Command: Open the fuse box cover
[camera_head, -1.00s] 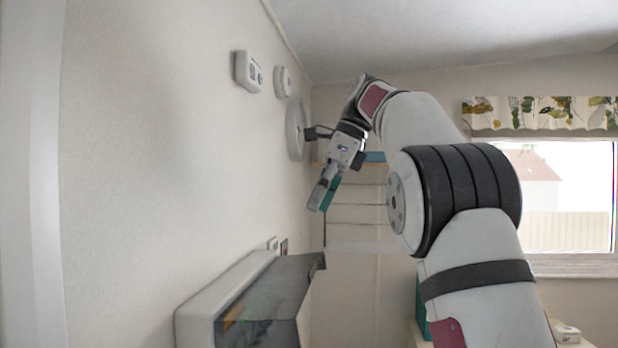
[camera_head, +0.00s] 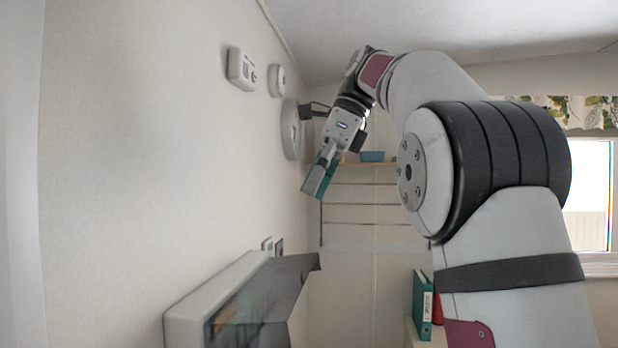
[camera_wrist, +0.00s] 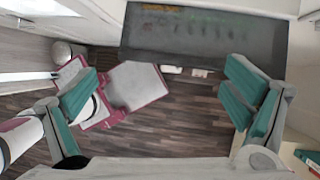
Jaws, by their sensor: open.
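The fuse box (camera_head: 205,300) is a pale housing on the left wall, low in the head view. Its dark see-through cover (camera_head: 262,300) stands out from the housing towards the right, with its upper far corner raised. The cover also shows as a dark smoky panel at the top of the wrist view (camera_wrist: 205,38). My gripper (camera_head: 317,182) is above and beyond the box, pointing down, apart from the cover. In the wrist view the teal-padded fingers (camera_wrist: 160,95) are wide apart with nothing between them.
A round white fitting (camera_head: 291,130) and small wall units (camera_head: 241,68) are on the left wall above the box. A shelf with a blue box (camera_head: 372,156) is at the back. Teal binders (camera_head: 422,305) stand at lower right. A window (camera_head: 588,195) is at right.

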